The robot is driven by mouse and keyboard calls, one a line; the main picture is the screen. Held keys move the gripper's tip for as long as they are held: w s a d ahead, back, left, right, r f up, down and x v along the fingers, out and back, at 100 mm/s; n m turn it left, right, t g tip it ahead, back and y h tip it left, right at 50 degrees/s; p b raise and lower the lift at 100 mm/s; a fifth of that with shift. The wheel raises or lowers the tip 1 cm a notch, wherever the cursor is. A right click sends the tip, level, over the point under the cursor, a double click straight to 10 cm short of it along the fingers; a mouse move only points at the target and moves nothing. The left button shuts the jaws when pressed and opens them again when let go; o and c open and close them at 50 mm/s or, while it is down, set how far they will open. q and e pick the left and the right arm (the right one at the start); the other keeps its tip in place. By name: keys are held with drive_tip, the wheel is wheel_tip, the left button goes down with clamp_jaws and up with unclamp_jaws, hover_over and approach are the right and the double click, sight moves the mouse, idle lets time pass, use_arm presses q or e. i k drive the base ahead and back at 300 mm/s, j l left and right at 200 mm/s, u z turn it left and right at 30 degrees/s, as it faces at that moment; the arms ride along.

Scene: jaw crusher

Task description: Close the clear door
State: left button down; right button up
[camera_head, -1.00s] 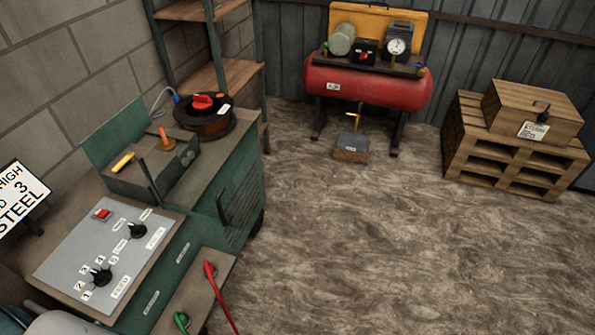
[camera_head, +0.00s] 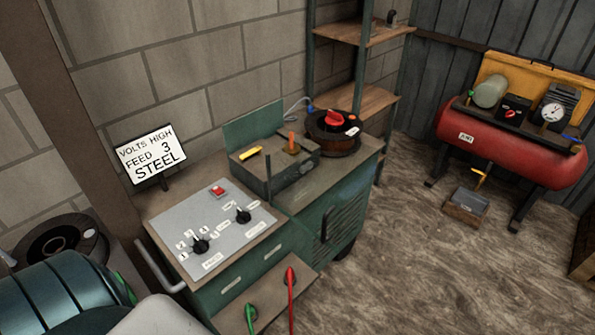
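I cannot make out a clear door for certain in the head view. A green welder-like machine (camera_head: 312,232) stands in the middle. Its sloped grey control panel (camera_head: 215,232) carries a red switch (camera_head: 218,190) and two black knobs (camera_head: 243,216). Behind the panel is an open compartment (camera_head: 262,172) with a raised green lid (camera_head: 253,128), and a wire spool (camera_head: 332,132) with a red knob lies behind it. Neither of my grippers is in view.
A sign (camera_head: 152,157) reading "VOLTS HIGH FEED 3 STEEL" stands left of the panel. A red air compressor (camera_head: 510,150) is at the right, with a small box (camera_head: 466,205) on the floor. A shelf (camera_head: 362,100) stands behind the machine. The brown floor (camera_head: 420,280) is open at right.

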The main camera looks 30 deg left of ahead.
sight(325, 239)
drive_tip(key=u, duration=1.05)
